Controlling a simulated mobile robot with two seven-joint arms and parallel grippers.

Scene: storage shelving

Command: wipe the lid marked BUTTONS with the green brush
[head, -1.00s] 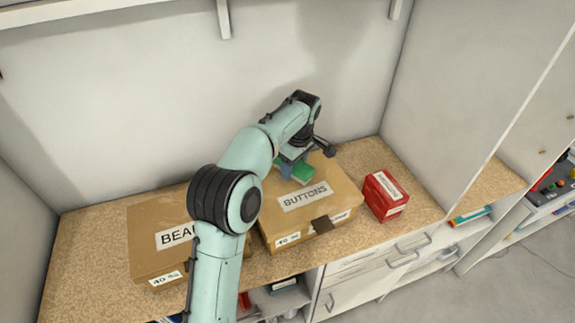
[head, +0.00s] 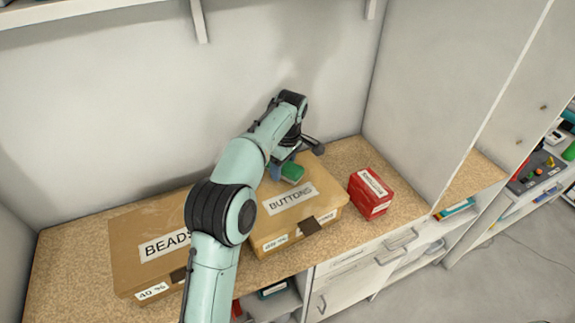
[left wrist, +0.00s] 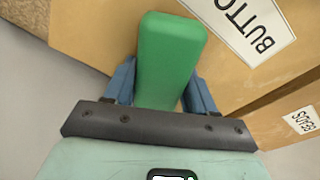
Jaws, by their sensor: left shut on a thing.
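The cardboard box marked BUTTONS (head: 325,204) stands on the countertop, its lid shut and a white label on top. My left gripper (head: 282,163) is over the back part of that lid. It is shut on the green brush (head: 292,173). In the left wrist view the green brush (left wrist: 170,55) sits between the two blue fingers (left wrist: 155,85), beside the BUTTONS label (left wrist: 245,25). The brush's underside is hidden, so I cannot tell whether it touches the lid. My right gripper is in neither view.
A box marked BEADS (head: 130,245) stands left of the BUTTONS box, partly behind my left arm. A small red box (head: 370,192) stands to the right. A wall (head: 130,90) rises behind the countertop (head: 60,270). Bare countertop shows at the right end.

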